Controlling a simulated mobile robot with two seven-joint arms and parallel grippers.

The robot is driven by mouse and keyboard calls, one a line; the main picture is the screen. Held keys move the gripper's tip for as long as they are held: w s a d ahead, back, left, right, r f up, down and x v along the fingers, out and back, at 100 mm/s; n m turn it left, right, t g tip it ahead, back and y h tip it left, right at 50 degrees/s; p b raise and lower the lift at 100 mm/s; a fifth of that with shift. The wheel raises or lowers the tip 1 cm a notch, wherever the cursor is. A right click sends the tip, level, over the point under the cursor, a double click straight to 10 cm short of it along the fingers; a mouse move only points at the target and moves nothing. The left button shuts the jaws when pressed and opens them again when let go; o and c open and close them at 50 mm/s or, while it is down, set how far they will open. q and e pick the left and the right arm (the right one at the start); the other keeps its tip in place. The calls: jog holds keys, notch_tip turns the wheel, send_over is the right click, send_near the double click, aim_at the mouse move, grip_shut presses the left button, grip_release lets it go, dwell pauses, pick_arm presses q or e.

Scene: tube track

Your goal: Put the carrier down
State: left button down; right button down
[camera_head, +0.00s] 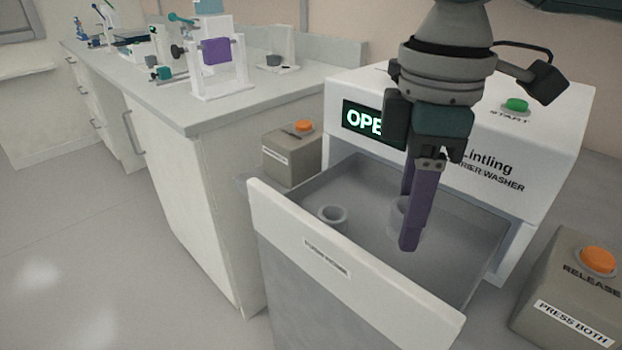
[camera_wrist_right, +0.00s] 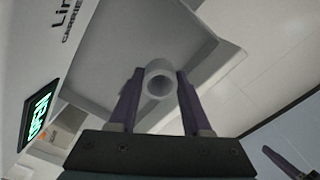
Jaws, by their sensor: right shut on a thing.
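My right gripper (camera_head: 410,235) reaches down into the open washer drawer (camera_head: 350,268) and is shut on a grey carrier. This carrier (camera_head: 397,214) is partly hidden behind the purple fingers. In the right wrist view the carrier (camera_wrist_right: 159,80) shows as a hollow grey cylinder between the two fingertips (camera_wrist_right: 158,88). I cannot tell whether it touches the drawer floor. A second grey ring-shaped piece (camera_head: 333,216) stands in the drawer, left of the gripper.
The white carrier washer (camera_head: 545,140) has a green start button (camera_head: 517,104) and a lit display (camera_head: 362,118) beginning "OPE". Grey boxes with orange buttons stand left (camera_head: 292,155) and right (camera_head: 575,300). A bench (camera_head: 165,100) with lab equipment lies left.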

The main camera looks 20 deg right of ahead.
notch_tip(320, 180, down, 7)
jog(key=shift+r+b, duration=0.1)
jog(key=shift+b, duration=0.35)
jog(key=shift+c, duration=1.8)
grip_release()
notch_tip(320, 180, up, 12)
jog(key=shift+r+p, duration=0.1)
jog(key=shift+p, duration=0.8)
